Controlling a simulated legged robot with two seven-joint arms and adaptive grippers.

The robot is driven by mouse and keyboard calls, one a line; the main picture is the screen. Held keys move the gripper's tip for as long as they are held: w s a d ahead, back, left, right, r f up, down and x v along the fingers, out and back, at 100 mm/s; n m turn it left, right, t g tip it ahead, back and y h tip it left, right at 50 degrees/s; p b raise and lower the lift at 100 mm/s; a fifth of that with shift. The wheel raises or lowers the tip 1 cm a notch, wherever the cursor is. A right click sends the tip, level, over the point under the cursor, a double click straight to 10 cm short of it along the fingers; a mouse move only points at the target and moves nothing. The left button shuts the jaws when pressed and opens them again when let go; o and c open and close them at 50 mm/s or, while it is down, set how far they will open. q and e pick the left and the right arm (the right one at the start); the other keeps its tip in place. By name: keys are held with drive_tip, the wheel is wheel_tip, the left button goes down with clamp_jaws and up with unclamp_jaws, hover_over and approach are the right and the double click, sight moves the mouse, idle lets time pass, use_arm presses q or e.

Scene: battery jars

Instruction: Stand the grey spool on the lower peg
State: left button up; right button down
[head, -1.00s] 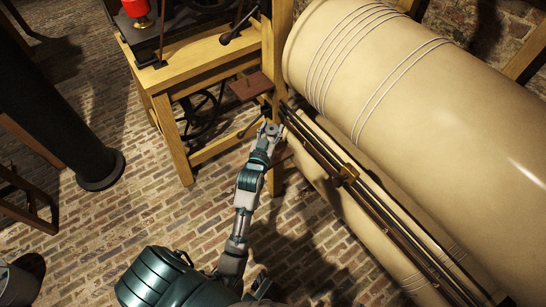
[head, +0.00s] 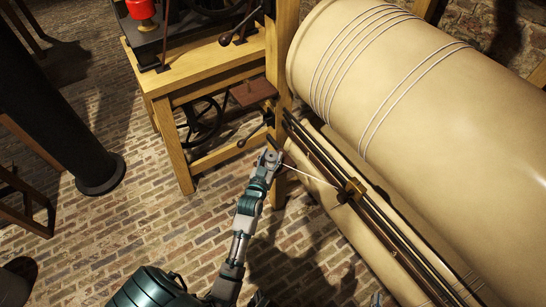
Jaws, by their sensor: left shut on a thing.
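My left gripper (head: 270,158) is in the middle of the head view, in front of the wooden post, its jaws shut on a small grey thing that looks like the grey spool (head: 272,154). The fingers hide much of it. A similar rod with a dark knob (head: 226,38) is higher up. A small grey tip at the bottom edge may be my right gripper (head: 377,299); its jaws do not show clearly.
A large cream cylinder (head: 420,110) fills the right side. A wooden bench (head: 210,68) stands behind left, with a small brown shelf (head: 253,92).

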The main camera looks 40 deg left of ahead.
drive_tip(key=shift+r, duration=0.15)
use_arm(q)
drive_tip(key=o, duration=1.1)
drive_tip(key=shift+f, duration=0.1)
use_arm(e)
drive_tip(key=shift+w, duration=0.1)
use_arm(q)
drive_tip(key=shift+s, duration=0.1)
drive_tip(key=p+v, duration=0.2)
drive_tip(key=v, duration=1)
drive_tip(key=s+d+f+m+g+h, duration=0.2)
drive_tip(key=s+d, duration=0.3)
drive_tip(key=s+d+f+m+g+h, duration=0.1)
drive_tip(key=s+d+f+g+h, duration=0.1)
drive_tip(key=s+d+f+g, duration=0.1)
drive_tip(key=s+d+f+m+g+h, duration=0.2)
drive_tip(key=s+d+f+h, duration=0.1)
drive_tip(key=s+d, duration=0.3)
drive_tip(key=shift+s+d+f+m+g, duration=0.25)
drive_tip(key=shift+s+d+m+g, duration=0.05)
drive_tip(key=shift+s+d+g, duration=0.15)
use_arm(e)
drive_tip(key=s+d+f+g+h, duration=0.1)
drive_tip(key=s+d+f+g, duration=0.1)
drive_tip(key=s+f+g, duration=0.2)
drive_tip(key=shift+s+f, duration=0.2)
drive_tip(key=shift+s, duration=0.3)
